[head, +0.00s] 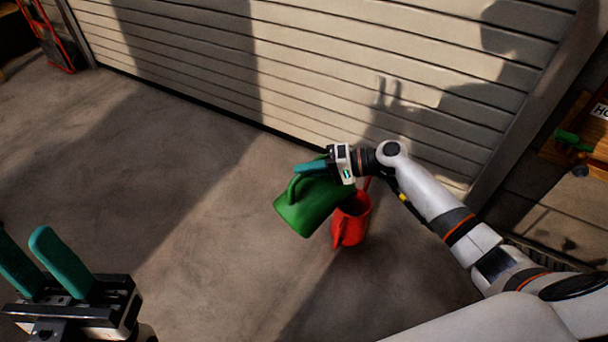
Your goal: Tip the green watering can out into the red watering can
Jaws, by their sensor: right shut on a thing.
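The green watering can (306,210) is near the middle of the head view, tilted with its base toward the lower left and its top toward the right. My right gripper (312,168) is shut on it at its handle. The red watering can (353,222) stands upright just right of and partly behind the green can, with its dark opening showing. The green can's spout and any stream between the cans are hidden from view. My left gripper (42,264) is at the lower left, open and empty, its two teal fingers apart.
A closed slatted garage door (300,60) runs along the back. A red hand truck (58,45) stands at the upper left. A wooden shelf (575,140) with a green item is at the right edge. The concrete floor (170,210) on the left is clear.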

